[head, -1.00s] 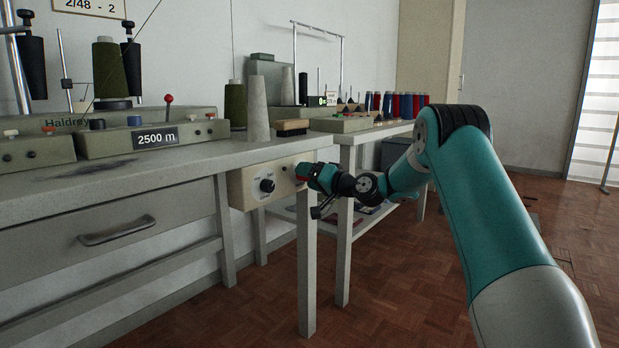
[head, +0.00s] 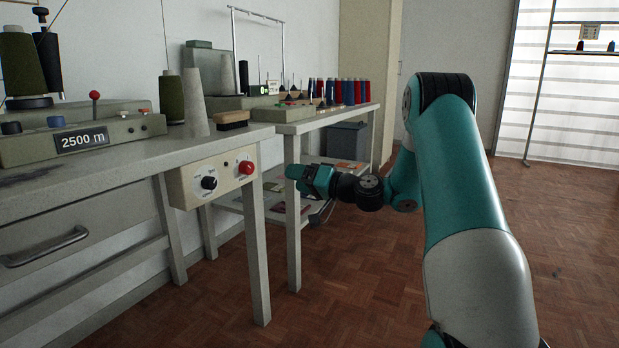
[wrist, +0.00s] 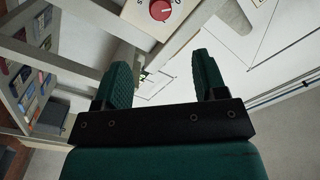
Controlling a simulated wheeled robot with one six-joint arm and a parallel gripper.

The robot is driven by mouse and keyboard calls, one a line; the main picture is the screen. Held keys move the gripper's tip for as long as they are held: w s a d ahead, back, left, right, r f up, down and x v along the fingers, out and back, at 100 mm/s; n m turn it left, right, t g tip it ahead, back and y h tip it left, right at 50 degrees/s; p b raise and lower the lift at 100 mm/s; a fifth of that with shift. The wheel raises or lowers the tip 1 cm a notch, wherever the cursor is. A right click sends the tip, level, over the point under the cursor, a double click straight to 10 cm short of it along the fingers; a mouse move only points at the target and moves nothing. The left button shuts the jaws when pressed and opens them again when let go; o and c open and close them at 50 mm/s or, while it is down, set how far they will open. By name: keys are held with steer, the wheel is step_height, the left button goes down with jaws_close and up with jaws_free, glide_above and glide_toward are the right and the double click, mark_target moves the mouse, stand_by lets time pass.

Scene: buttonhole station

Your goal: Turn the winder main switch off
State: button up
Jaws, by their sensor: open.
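A cream switch box (head: 190,186) hangs under the front edge of the winder bench. It carries a black rotary knob (head: 209,183) and, to its right, a red knob (head: 246,167). The knob's small markings are too blurred to read. My gripper (head: 296,175) is to the right of the box, apart from it, in front of the second bench's leg. In the wrist view the open, empty jaws (wrist: 160,85) have a gap between them, and the red knob (wrist: 160,10) shows beyond them at the top, on the pale box face.
The winder bench (head: 120,160) holds a "2500 m" display (head: 80,139), thread cones and a brush (head: 232,119). A second bench (head: 330,122) stands behind, with a lower shelf and several spools. A bench leg (head: 257,250) stands below the box. Floor at right is clear.

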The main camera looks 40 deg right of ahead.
steer(key=shift+b+v, duration=0.5)
steer(key=shift+v, duration=1)
steer(key=s+a+r+n+g+y+p, duration=0.1)
steer(key=s+a+r+n+g+y, duration=0.25)
steer(key=a, duration=0.95)
steer(key=s+a+n+g+y+p, duration=0.15)
steer(key=a+n+g, duration=0.4)
steer(key=a, duration=0.85)
steer(key=s+a+n+g+h+p, duration=0.2)
steer(key=s+a+g+h, duration=0.2)
steer(key=s, duration=0.8)
steer(key=s+a+n+g+h+p, duration=0.1)
steer(key=s+a+g+h, duration=0.25)
steer(key=s, duration=0.95)
step_height(320, 180, up, 38)
steer(key=p, duration=3.8)
steer(key=shift+w+a+g, duration=0.3)
steer(key=shift+a+g, duration=0.05)
